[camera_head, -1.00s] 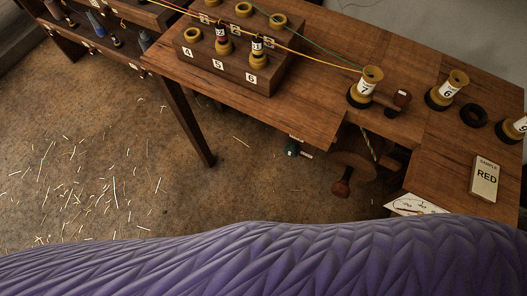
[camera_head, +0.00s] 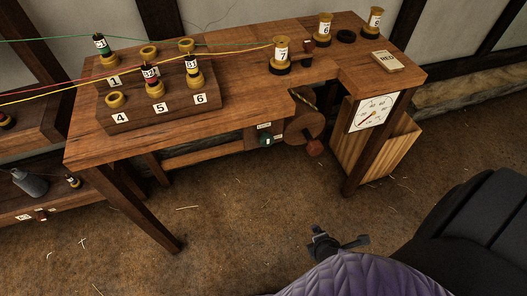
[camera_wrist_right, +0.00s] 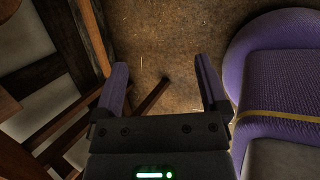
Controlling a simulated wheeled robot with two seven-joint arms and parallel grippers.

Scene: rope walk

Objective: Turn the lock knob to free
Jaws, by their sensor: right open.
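A small green knob (camera_head: 266,140), which looks like the lock knob, is on the front under the workbench top. Small white labels (camera_head: 264,126) sit above and beside it, too small to read. Its setting cannot be told. My right gripper (camera_wrist_right: 164,80) is open and empty in the right wrist view, its purple fingers wide apart over the bare floor. The knob is not seen between the fingers. In the head view, a dark part of my arm shows low in the middle, well below and apart from the knob. My left gripper is not identifiable.
A round wooden crank wheel (camera_head: 304,128) with a red-brown handle (camera_head: 314,147) is right of the knob. A dial (camera_head: 373,112) and wooden bin (camera_head: 386,148) stand farther right. Numbered spools (camera_head: 281,56) and a spool block (camera_head: 158,110) with taut yarns are on the bench. Floor in front is clear.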

